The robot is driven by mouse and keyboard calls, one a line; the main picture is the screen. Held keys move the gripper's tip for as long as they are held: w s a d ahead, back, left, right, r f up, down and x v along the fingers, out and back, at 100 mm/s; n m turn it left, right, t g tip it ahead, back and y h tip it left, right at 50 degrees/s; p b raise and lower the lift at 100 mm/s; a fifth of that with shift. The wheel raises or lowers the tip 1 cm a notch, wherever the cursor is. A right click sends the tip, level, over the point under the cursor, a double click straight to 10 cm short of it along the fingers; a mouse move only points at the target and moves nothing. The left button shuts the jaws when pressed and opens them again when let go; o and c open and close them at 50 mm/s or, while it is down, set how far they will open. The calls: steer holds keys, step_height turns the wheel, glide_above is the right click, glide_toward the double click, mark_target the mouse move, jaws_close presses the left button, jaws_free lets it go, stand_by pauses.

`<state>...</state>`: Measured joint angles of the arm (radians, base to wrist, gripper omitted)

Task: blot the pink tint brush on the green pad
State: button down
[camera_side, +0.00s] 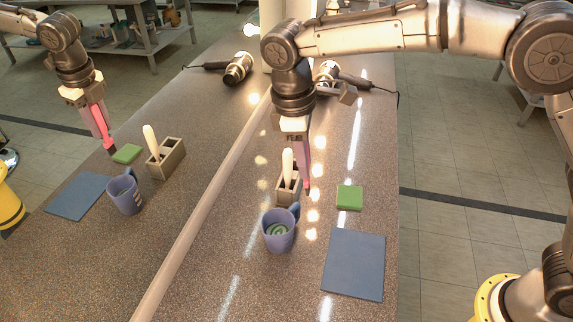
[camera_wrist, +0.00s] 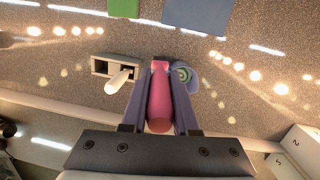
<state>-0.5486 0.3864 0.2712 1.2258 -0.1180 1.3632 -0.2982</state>
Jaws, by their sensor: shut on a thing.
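In the wrist view the brush (camera_wrist: 160,102) lies between my two fingers (camera_wrist: 160,112). The green pad (camera_side: 349,197) lies flat to the right of the brush tip, apart from it. In the wrist view the pad (camera_wrist: 124,8) shows at the top edge, partly cut off. The exact height of the tip is hard to tell.
A holder (camera_side: 284,197) with a cream-handled tool (camera_side: 288,165) stands behind the brush. A purple mug (camera_side: 278,238) with green swirled contents is nearer the camera. A blue-grey mat (camera_side: 354,264) lies at right. A mirror at left repeats the scene. A dryer (camera_side: 328,72) lies farther back.

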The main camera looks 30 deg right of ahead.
steer(key=w+d+f+h, duration=0.2)
steer(key=d+f, duration=0.2)
steer(key=d, duration=0.9)
step_height(320, 180, down, 6)
steer(key=m, duration=0.1)
steer(key=shift+w+g, duration=0.15)
steer(key=shift+g, duration=0.15)
steer(key=shift+f, duration=0.7)
stand_by(0.8)
steer(key=shift+r, duration=0.1)
step_height(320, 180, up, 7)
stand_by(0.9)
stand_by(0.5)
